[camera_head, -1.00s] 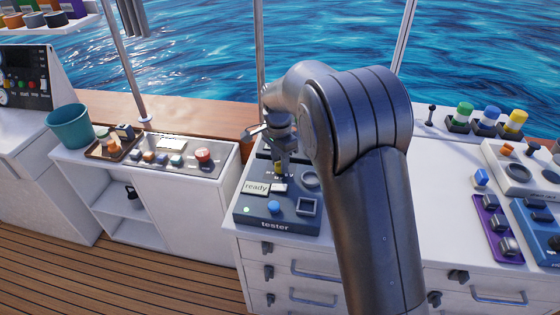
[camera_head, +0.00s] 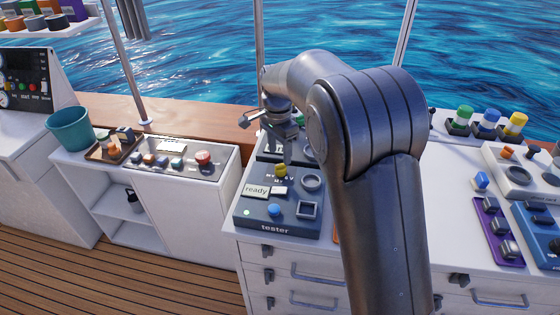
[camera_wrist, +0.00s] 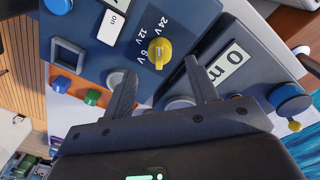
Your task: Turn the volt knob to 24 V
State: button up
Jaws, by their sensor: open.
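The yellow volt knob (camera_head: 281,170) sits on the dark blue tester panel (camera_head: 250,222). In the wrist view the knob (camera_wrist: 160,50) has 24 V, 12 V and 6 V printed around its left side. I cannot tell surely which mark it points to. My gripper (camera_wrist: 160,68) is open and empty, its two fingers apart. The knob shows between and just beyond the fingertips, with no visible contact. In the head view my gripper (camera_head: 288,158) hangs just above and behind the knob, partly hidden by my arm.
A display box (camera_wrist: 230,65) stands close beside the fingers. A purple switch panel (camera_head: 497,231) lies on the right counter.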

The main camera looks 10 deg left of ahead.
jog(key=shift+w+a+r, duration=0.1)
jog(key=shift+r, duration=2.7)
jog(key=s+d+r+n+t, duration=0.1)
jog(key=s+d+r, duration=0.25)
jog(key=d, duration=0.25)
jog(key=s+d+r+n+t+y, duration=0.1)
jog(key=s+d+r+n, duration=0.15)
jog(key=s+d, duration=0.3)
jog(key=s+d+r+n+t, duration=0.1)
jog(key=s+d+r, duration=0.25)
jog(key=d, duration=0.35)
jog(key=s+d+f+n+t, duration=0.1)
jog(key=s+d, duration=0.3)
jog(key=s, duration=0.4)
jog(key=s+d+f+n+t, duration=0.2)
jog(key=s+d, duration=0.3)
jog(key=s, duration=0.4)
jog(key=shift+d+f+n+h, duration=0.3)
jog(key=shift+f+n, duration=0.25)
jog(key=shift+f, duration=0.15)
